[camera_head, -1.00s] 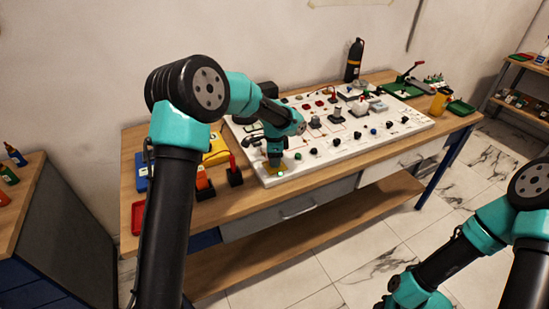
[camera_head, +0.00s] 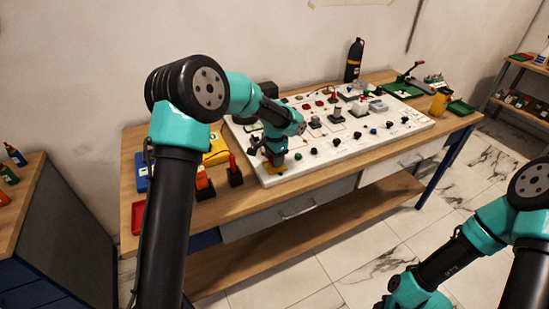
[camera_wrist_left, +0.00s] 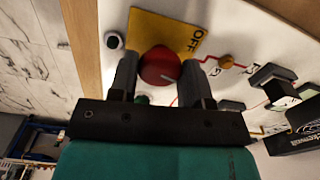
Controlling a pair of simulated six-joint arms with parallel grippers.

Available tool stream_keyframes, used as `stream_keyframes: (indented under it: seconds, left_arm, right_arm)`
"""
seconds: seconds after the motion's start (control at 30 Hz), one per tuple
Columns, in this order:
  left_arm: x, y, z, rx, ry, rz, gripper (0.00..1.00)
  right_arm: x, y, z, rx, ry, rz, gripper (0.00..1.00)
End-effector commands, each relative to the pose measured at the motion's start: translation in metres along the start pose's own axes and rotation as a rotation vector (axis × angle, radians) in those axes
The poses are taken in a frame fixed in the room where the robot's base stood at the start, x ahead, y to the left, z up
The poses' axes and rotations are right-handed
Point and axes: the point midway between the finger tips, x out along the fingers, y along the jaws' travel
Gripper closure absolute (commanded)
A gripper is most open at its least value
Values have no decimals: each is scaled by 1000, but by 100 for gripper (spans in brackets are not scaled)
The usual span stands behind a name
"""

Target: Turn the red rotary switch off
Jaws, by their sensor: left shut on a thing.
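The red rotary switch (camera_wrist_left: 160,66) sits on a yellow plate (camera_wrist_left: 170,31) marked OFF, at the near left corner of the white panel (camera_head: 340,152). In the left wrist view its round red knob is between the two dark fingers of my left gripper (camera_wrist_left: 158,76), which is shut on it. In the head view my left gripper (camera_head: 276,164) points down onto the yellow plate and hides the knob. A pale mark shows on the knob's lower right. My right gripper is out of view; only part of that arm shows.
A dark round button (camera_wrist_left: 114,40) and a green one (camera_wrist_left: 143,99) are close beside the fingers. An amber lamp (camera_wrist_left: 226,61) and black switches (camera_wrist_left: 273,75) lie to the right. Left of the panel stand a holder with a red handle (camera_head: 234,172) and a yellow case (camera_head: 215,149).

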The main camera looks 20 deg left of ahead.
Motion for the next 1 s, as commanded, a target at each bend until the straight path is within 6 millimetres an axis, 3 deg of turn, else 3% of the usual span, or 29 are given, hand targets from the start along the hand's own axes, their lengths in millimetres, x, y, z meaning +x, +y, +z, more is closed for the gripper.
stream_keyframes:
  seconds: [1.0]
  left_arm:
    - [-1,0,0,-926,1,0,79]
  right_arm:
    - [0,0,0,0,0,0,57]
